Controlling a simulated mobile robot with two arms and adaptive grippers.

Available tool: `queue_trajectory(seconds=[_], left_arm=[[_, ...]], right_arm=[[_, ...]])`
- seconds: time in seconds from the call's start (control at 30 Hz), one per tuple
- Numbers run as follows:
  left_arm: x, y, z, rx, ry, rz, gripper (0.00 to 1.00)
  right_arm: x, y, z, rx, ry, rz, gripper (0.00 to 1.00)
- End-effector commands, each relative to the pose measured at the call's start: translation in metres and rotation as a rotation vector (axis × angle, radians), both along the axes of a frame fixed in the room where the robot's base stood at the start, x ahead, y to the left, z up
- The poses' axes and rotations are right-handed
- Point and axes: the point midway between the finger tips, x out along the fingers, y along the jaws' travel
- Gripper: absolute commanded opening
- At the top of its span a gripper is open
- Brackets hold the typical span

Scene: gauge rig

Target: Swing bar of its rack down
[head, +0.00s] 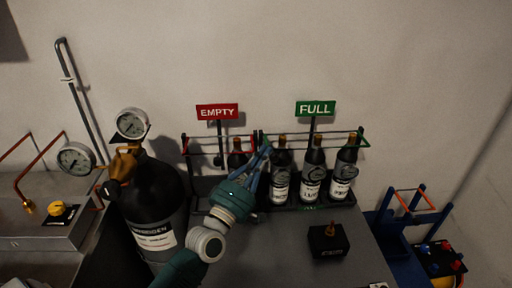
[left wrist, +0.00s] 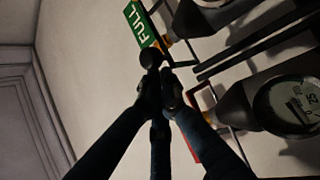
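The rack under the green FULL sign (head: 315,108) holds 3 dark bottles (head: 312,177) with white labels. Its thin bar (head: 325,133) runs across in front of their necks, raised, with green at its ends. My left gripper (head: 264,152) reaches up to the bar's left end, beside the EMPTY rack. In the left wrist view its fingertips (left wrist: 160,82) are drawn together at a dark round knob (left wrist: 151,58); they look shut on the bar's end there, though the contact is partly hidden. My right gripper is not in view.
The EMPTY rack (head: 186,150) with one bottle (head: 237,160) is just left. A big black cylinder (head: 152,200) with gauges stands close to my left arm. A blue frame (head: 392,225) is at right.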

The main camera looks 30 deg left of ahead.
Motion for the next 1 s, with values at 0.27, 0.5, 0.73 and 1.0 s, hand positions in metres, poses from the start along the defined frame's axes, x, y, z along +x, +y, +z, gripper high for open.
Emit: queue_trajectory(seconds=[0.27, 0.5, 0.73, 1.0], left_arm=[[0.000, -0.011, -0.007, -0.001, 0.001, 0.000, 0.00], [0.000, -0.013, -0.009, 0.001, 0.003, -0.001, 0.00], [0.000, -0.013, -0.010, 0.000, 0.006, -0.003, 0.00], [-0.030, -0.012, -0.021, 0.002, 0.010, -0.004, 0.00]], right_arm=[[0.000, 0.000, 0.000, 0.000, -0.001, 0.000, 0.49], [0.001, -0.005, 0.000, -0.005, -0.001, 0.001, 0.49], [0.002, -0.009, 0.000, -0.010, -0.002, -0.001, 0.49], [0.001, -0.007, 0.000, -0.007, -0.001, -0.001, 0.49]])
